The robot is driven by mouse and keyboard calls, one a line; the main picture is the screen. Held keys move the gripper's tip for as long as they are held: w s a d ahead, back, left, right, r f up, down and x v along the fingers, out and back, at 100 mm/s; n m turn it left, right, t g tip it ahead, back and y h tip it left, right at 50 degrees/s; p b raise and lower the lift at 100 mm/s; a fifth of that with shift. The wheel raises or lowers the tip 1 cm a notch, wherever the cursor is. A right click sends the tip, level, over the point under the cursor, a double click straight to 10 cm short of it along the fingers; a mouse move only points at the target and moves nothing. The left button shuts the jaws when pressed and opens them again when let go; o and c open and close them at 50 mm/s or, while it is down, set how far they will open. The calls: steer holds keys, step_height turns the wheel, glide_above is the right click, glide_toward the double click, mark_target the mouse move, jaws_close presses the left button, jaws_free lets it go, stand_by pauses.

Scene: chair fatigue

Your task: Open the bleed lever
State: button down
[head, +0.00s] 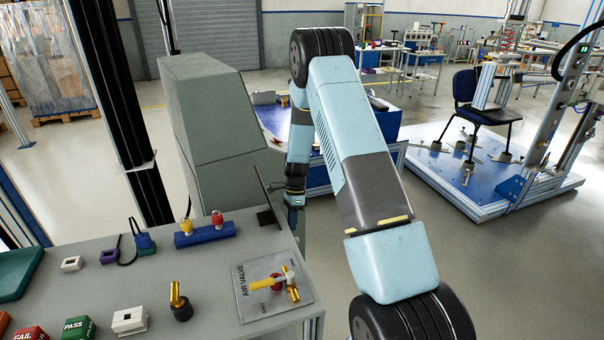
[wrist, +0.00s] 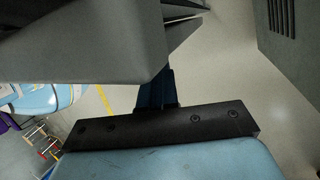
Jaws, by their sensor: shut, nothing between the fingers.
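The air valve plate (head: 250,301) lies on the grey bench top, near its right edge in the head view. I take this lever to be the bleed lever. My gripper (head: 293,214) hangs beyond the right end of the bench, past the plate and apart from the lever. It is small and dark there, partly hidden behind the bench edge, shut and empty. The lever is not recognisable in the wrist view.
A blue block with yellow and red knobs (head: 205,234) and a brass fitting (head: 180,301) are left of the plate. A chair (head: 483,105) stands on a blue platform, right.

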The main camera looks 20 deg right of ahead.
steer(key=s+d+r+n+t, duration=0.1)
steer(key=s+r+t, duration=0.1)
steer(key=r, duration=0.9)
steer(key=s+d+r+n+t, duration=0.1)
steer(key=s+r+n+t, duration=0.1)
steer(key=r, duration=1)
steer(key=shift+s+r+t, duration=0.15)
steer(key=shift+s+t, duration=0.15)
steer(key=shift+s, duration=0.25)
